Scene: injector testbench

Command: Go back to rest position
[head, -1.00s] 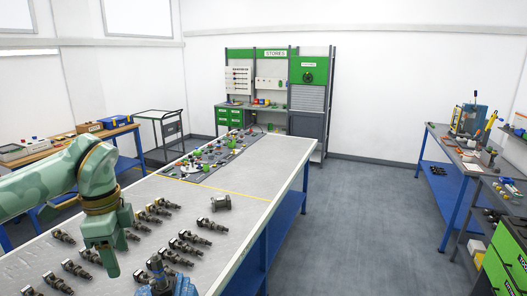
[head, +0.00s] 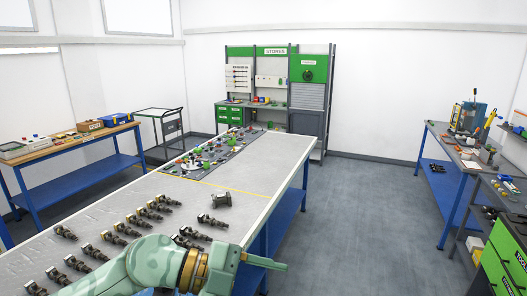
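My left arm comes in from the bottom left, low over the near part of the bench. Its gripper (head: 264,262) points right, past the bench's right edge. Only one finger outline shows clearly, so I cannot tell whether it is open or shut. Nothing is seen in it. My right gripper is not in view.
Floor (head: 360,215) right of the bench is clear.

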